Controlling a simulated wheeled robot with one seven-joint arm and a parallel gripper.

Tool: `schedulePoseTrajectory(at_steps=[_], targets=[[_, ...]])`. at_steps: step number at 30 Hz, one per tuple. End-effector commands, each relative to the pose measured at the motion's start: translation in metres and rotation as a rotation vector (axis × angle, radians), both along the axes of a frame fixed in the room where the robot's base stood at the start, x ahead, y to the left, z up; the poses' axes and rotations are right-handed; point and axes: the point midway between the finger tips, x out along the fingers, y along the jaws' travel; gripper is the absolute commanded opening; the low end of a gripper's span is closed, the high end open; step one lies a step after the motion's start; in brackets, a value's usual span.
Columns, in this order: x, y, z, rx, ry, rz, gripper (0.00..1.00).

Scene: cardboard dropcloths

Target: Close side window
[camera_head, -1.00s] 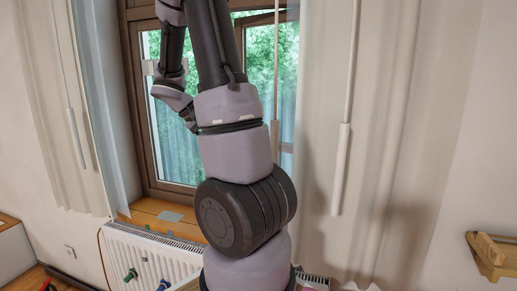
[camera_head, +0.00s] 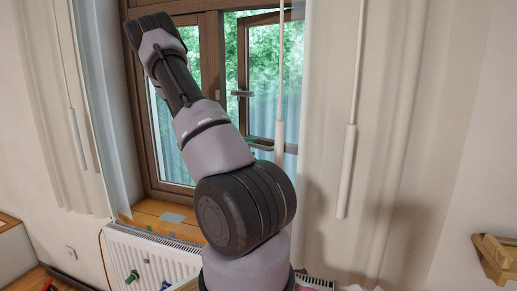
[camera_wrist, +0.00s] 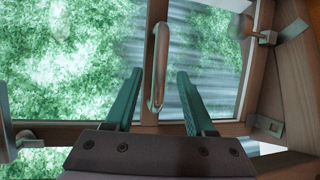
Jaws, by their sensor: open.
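The brown wooden window has a right sash (camera_head: 271,18) that stands ajar, its top edge slanting away from the frame. A metal handle (camera_head: 241,93) shows on it in the head view. In the wrist view, a metal handle (camera_wrist: 160,35) stands upright on a wooden bar of the window. My gripper (camera_wrist: 158,72) is open, with one teal finger to either side of the handle's lower part in the picture. I cannot tell whether a finger touches it.
White curtains (camera_head: 395,110) hang at both sides of the window, with a hanging rod (camera_head: 346,170) in front of the right one. A wooden sill (camera_head: 150,210) and a white radiator (camera_head: 145,258) lie below. A wooden object (camera_head: 495,255) is at far right.

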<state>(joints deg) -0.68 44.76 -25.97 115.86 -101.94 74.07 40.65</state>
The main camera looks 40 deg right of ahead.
Motion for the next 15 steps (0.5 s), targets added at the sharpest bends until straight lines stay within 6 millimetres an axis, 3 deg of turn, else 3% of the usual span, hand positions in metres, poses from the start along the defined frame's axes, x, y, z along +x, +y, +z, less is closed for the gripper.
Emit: schedulePoseTrajectory(at_steps=[6, 15], targets=[[-0.009, -0.032, -0.006, 0.001, 0.001, 0.000, 0.55], [-0.012, -0.043, -0.008, 0.001, 0.000, 0.001, 0.55]])
